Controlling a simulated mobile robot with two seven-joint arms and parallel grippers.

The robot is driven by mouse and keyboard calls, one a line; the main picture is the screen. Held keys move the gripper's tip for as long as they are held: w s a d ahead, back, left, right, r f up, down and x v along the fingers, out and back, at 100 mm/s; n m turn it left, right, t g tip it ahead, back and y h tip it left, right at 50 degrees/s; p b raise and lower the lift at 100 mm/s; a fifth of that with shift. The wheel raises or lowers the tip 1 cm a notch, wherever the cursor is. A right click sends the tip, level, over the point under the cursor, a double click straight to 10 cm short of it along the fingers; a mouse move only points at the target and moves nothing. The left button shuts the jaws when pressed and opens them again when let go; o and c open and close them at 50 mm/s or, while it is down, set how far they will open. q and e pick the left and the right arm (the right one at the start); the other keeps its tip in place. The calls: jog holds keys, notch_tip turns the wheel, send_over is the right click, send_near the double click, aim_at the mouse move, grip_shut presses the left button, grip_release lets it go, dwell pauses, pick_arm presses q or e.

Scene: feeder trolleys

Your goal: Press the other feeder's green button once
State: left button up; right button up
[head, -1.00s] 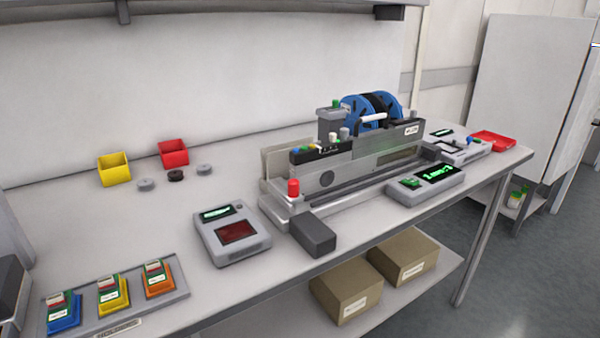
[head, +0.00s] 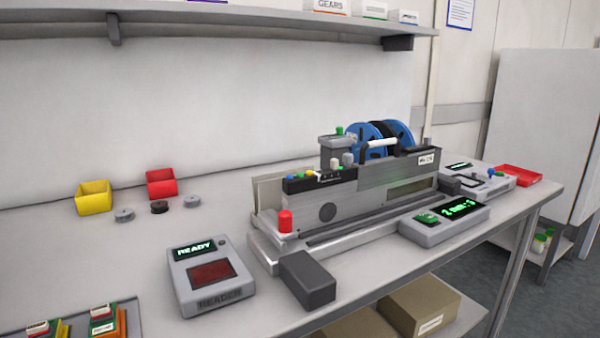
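The feeder (head: 365,195) stands on the bench in the head view, a long grey unit with blue reels (head: 368,139) at its far end. A row of small coloured buttons, green among them, sits on its dark top strip (head: 318,178). A box with a lit green display (head: 459,209) and a green button (head: 427,218) lies in front of the feeder. Another green knob (head: 340,131) tops a grey block by the reels. Only one feeder is clearly visible. Neither of my grippers is in view.
A reader (head: 210,274) showing READY and a dark grey block (head: 308,279) lie near the front edge. Yellow (head: 94,197) and red (head: 161,183) bins stand at the back left. A red tray (head: 517,176) is at the right end. Cardboard boxes (head: 420,304) sit below.

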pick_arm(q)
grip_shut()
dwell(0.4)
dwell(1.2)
